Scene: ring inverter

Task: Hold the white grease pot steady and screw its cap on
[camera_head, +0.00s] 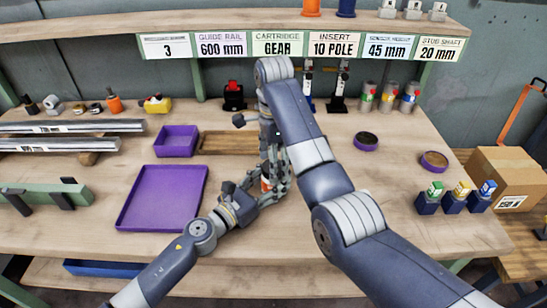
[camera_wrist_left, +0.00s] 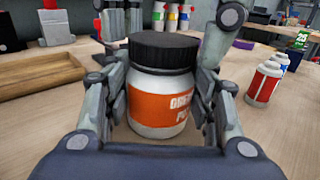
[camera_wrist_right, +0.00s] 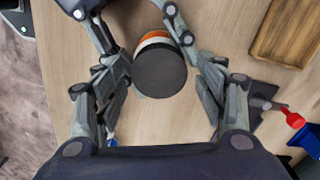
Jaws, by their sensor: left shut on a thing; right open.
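The white grease pot (camera_wrist_left: 157,108), with an orange label, stands upright on the bench in the left wrist view. Its black cap (camera_wrist_left: 164,50) sits on top; I cannot tell how tightly it is threaded. In the head view only a small part of the pot (camera_head: 265,185) shows between the grippers. My left gripper (camera_wrist_left: 165,115) is shut on the pot, one finger on each side. My right gripper (camera_wrist_right: 160,88) is above, pointing down and open, its fingers on both sides of the cap (camera_wrist_right: 160,71) with gaps beside it.
A purple tray (camera_head: 120,222) and a smaller purple box (camera_head: 160,150) lie left of the pot, with a wooden tray (camera_head: 207,151) behind. Two round purple dishes (camera_head: 357,146) (camera_head: 424,165) stand right. A cardboard box (camera_head: 515,172) is far right. The front bench is mostly clear.

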